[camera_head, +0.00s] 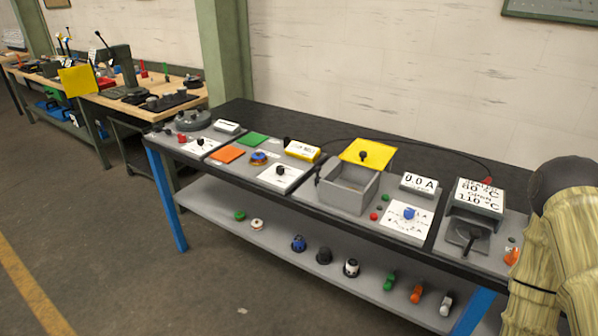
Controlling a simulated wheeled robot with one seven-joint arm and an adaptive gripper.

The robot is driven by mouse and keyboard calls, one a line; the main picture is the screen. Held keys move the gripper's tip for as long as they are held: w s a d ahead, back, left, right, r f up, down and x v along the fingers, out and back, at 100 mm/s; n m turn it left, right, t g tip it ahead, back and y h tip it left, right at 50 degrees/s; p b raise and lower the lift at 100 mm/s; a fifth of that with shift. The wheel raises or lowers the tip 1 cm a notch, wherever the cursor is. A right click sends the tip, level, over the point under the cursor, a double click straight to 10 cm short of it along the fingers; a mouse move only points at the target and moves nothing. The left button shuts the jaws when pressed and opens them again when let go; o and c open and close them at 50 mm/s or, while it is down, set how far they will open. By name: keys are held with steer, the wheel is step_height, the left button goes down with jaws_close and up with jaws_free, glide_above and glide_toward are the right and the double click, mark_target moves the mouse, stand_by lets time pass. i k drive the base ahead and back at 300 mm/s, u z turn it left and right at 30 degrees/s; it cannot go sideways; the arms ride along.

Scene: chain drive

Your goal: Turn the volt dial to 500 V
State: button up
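Several dials on square white plates are on the bench, and the labels are too small to tell which one is the volt dial. One plate (405,231) has a blue knob (410,213) below a display (419,184) reading 0.0 A. Another plate (270,182) has a black knob (281,170), with a yellow-framed white display (302,151) behind it that is not legible. A third plate (199,149) with a black knob (200,141) is at the left end. My gripper is not in view.
An open grey box (347,196) with a raised yellow lid (366,153) stands mid-bench. A temperature display (478,197) and black lever (469,236) are to its right. Spare knobs lie on the lower shelf (275,240). A beige-sleeved arm part, likely mine, blocks the right edge. Floor in front is clear.

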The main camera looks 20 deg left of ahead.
mark_target(279, 169)
steer(key=z, duration=1.85)
steer(key=i, duration=1.6)
steer(key=u, duration=3.8)
steer(key=i, duration=0.55)
